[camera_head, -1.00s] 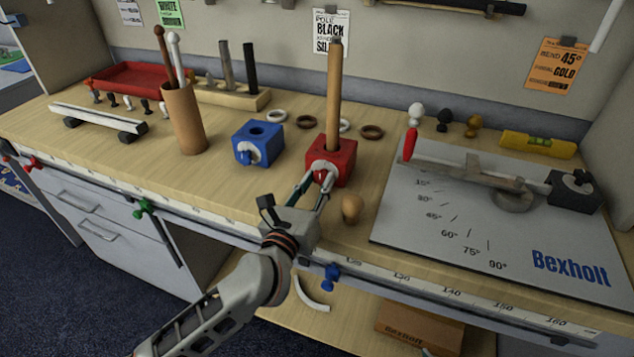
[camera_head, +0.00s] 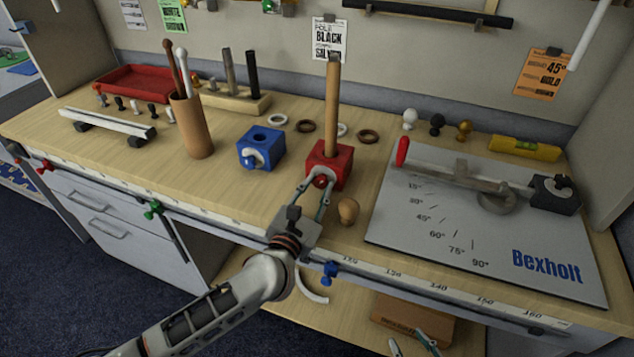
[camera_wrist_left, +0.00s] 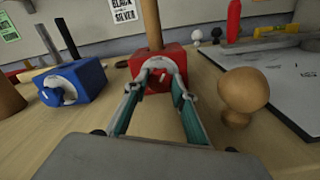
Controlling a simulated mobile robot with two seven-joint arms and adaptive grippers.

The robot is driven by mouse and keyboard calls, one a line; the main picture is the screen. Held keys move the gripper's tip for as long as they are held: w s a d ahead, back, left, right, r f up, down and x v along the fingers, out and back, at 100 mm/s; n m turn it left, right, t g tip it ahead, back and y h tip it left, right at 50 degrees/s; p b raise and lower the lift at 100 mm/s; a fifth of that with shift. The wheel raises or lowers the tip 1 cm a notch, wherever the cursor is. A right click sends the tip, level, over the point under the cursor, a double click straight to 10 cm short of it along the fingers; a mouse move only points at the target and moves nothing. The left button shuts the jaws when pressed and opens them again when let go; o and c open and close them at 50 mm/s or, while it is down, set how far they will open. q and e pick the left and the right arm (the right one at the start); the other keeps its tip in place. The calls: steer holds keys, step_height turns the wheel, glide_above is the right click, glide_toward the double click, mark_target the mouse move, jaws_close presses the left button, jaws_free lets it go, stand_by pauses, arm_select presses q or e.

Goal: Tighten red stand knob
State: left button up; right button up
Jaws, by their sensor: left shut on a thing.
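The red stand (camera_head: 341,161) is a red block on the table with an upright wooden pole (camera_head: 332,110) in it. Its red knob (camera_head: 320,181) is on the front face and also shows in the left wrist view (camera_wrist_left: 158,77). My left gripper (camera_head: 318,187) reaches in from the front and is shut on this knob, with one finger on each side. In the left wrist view my left gripper (camera_wrist_left: 158,92) partly covers the knob. My right gripper (camera_head: 410,343) shows only its fingertips at the bottom edge, apart and empty, below the table front.
A rounded wooden knob (camera_head: 348,210) stands close to the right of my left gripper. A blue stand (camera_head: 260,148) is to the left, and a grey Bexholt board (camera_head: 450,232) to the right. Several rings lie behind. The front table between the stands is clear.

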arm_select(q)
steer(key=shift+m, duration=0.3)
arm_select(e)
steer(key=shift+w+r, duration=0.2)
steer(key=shift+r, duration=0.35)
steer(key=shift+s+f, duration=0.15)
steer(key=shift+f, duration=0.1)
arm_select(q)
steer(key=o, duration=1.1)
arm_select(e)
steer(key=shift+d, duration=0.1)
arm_select(q)
steer(key=shift+s, duration=0.1)
steer(key=v, duration=1.2)
